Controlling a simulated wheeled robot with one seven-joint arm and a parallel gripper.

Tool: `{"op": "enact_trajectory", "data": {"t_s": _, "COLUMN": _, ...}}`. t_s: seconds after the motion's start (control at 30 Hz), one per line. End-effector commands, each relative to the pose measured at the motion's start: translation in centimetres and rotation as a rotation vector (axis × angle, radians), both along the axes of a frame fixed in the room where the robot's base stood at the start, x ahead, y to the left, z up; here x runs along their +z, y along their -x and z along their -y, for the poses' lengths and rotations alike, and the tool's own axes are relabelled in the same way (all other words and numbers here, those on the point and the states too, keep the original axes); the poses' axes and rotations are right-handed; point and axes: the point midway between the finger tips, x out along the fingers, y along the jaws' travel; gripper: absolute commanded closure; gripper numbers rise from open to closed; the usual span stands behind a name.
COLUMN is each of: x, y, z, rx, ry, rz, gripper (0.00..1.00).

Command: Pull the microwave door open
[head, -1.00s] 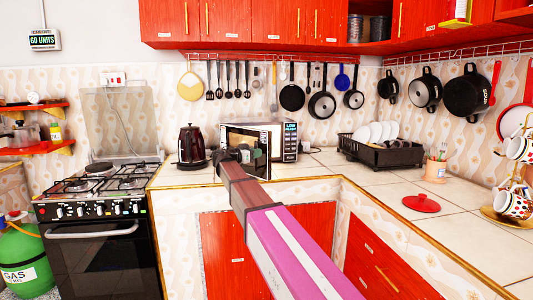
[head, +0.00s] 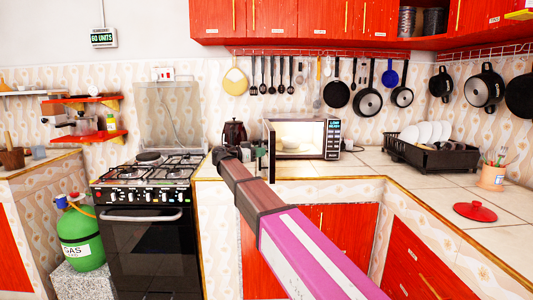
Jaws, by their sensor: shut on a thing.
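The microwave (head: 332,140) stands on the tiled counter, its light-coloured inside showing through the open front. Its door (head: 268,152) is swung well out on the left side, seen almost edge-on. My gripper (head: 222,154) is at the far end of my arm, just left of the door in the picture. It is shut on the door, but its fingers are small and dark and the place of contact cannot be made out.
A dark kettle (head: 234,132) stands behind my gripper. The gas stove (head: 150,180) is to the left. A black dish rack (head: 435,155) with plates and a red lid (head: 475,211) are on the right counter. Pans hang on the wall above.

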Motion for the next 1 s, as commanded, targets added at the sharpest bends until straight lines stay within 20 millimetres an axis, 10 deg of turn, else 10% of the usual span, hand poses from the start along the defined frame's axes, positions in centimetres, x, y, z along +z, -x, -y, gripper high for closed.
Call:
{"op": "enact_trajectory", "data": {"t_s": 0.43, "x": 0.0, "y": -0.1, "z": -0.3, "rx": 0.002, "ry": 0.000, "rz": 0.000, "gripper": 1.00}}
{"op": "enact_trajectory", "data": {"t_s": 0.53, "x": 0.0, "y": -0.1, "z": -0.3, "rx": 0.002, "ry": 0.000, "rz": 0.000, "gripper": 0.62}}
{"op": "enact_trajectory", "data": {"t_s": 1.0, "x": 0.0, "y": 0.7, "z": -1.9, "rx": 0.002, "ry": 0.000, "rz": 0.000, "gripper": 0.62}}
